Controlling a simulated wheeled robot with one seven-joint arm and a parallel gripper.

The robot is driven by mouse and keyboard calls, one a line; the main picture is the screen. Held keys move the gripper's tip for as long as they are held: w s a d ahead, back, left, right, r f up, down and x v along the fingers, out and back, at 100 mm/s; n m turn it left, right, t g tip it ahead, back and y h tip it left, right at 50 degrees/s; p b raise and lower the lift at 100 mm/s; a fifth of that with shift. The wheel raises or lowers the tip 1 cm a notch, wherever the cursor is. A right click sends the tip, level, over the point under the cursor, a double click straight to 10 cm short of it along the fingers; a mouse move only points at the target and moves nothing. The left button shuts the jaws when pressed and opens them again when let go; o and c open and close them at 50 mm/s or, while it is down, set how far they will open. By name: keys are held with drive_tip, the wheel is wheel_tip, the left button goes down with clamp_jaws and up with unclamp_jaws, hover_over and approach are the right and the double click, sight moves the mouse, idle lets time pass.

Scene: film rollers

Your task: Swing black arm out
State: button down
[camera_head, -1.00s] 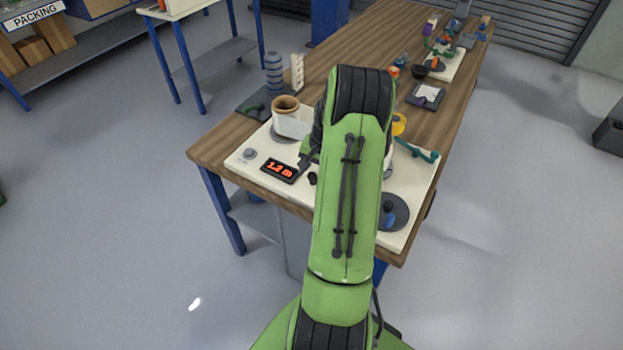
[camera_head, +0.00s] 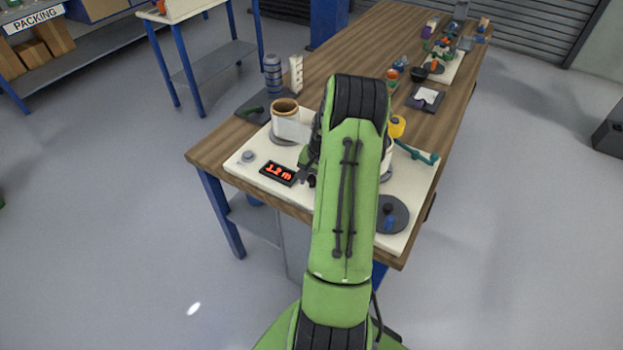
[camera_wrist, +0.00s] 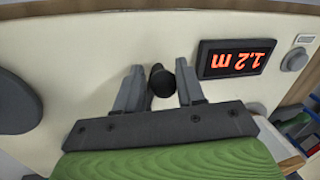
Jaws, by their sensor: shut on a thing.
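The black arm (camera_wrist: 162,84) shows in the wrist view as a short dark piece with a rounded end. It sits between the two grey fingers of my gripper (camera_wrist: 160,76), which are shut on it above the cream board (camera_wrist: 75,50). In the head view a small part of my gripper (camera_head: 305,174) shows left of my green arm, at the right end of the red display (camera_head: 278,173). My arm hides most of the black arm and the middle of the board there.
The display also shows in the wrist view (camera_wrist: 236,59), right of the fingers. A white holder with a brown roll (camera_head: 285,118) stands behind it. A dark disc with a blue knob (camera_head: 391,214) and a teal crank (camera_head: 418,154) lie right of my arm.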

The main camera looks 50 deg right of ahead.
drive_tip(key=shift+w+a+r, duration=0.1)
drive_tip(key=shift+w, duration=0.15)
drive_tip(key=s+n, duration=0.1)
drive_tip(key=n, duration=0.2)
drive_tip(key=shift+s+y, duration=0.3)
drive_tip(key=shift+s, duration=0.1)
drive_tip(key=shift+s+d+n+g, duration=0.2)
drive_tip(key=shift+s+n, duration=0.35)
drive_tip(key=shift+n, duration=0.55)
drive_tip(key=shift+s+d+n+g, duration=0.15)
drive_tip(key=shift+s+n, duration=0.35)
drive_tip(key=shift+n, duration=0.6)
drive_tip(key=shift+a, duration=0.1)
drive_tip(key=shift+y, duration=0.3)
